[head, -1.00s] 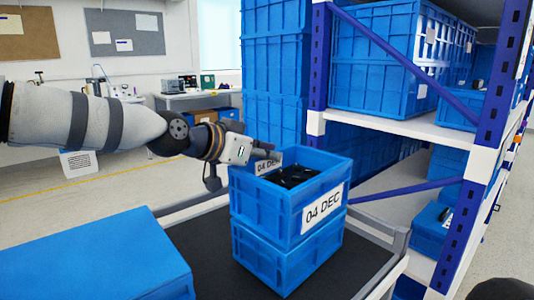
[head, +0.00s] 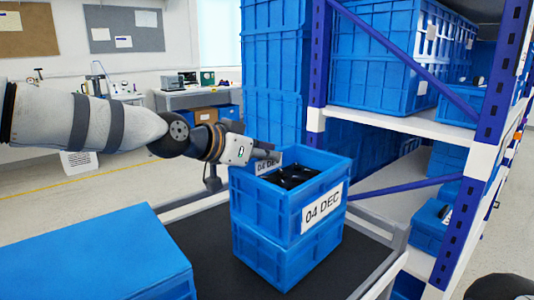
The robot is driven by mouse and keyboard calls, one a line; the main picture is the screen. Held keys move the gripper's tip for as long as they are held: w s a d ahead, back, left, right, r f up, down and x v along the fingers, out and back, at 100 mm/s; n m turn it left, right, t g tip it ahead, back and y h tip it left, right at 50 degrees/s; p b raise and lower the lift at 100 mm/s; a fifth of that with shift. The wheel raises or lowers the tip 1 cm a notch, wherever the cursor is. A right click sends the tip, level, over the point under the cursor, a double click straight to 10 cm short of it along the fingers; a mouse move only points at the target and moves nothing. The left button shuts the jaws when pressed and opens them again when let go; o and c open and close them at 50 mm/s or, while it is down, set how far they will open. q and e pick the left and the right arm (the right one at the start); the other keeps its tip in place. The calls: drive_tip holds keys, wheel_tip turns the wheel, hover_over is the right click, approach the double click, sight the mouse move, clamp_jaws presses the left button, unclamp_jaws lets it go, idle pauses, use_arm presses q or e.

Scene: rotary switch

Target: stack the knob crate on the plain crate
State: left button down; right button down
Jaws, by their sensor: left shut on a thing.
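The knob crate (head: 267,208) is a blue open-topped box with a white "04 DEC" label and dark knobs inside. It sits directly on top of the plain crate (head: 262,256), a blue box with no label in view, and the two look closely lined up. The plain crate rests on the dark cart top. My left gripper (head: 268,156) is at the knob crate's back left rim and is shut on it. Its fingertips are partly hidden by the rim. My right gripper is not in view; a dark rounded shape shows at the bottom right corner.
A large blue box (head: 95,262) stands at the lower left on the cart. The cart's grey rail (head: 378,236) runs close on the right. A shelf rack with a blue upright (head: 318,75) and blue crates stands behind. The dark cart top (head: 205,240) has free room between the boxes.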

use_arm(q)
drive_tip(key=c, duration=1.6)
unclamp_jaws()
drive_tip(key=shift+f, duration=0.1)
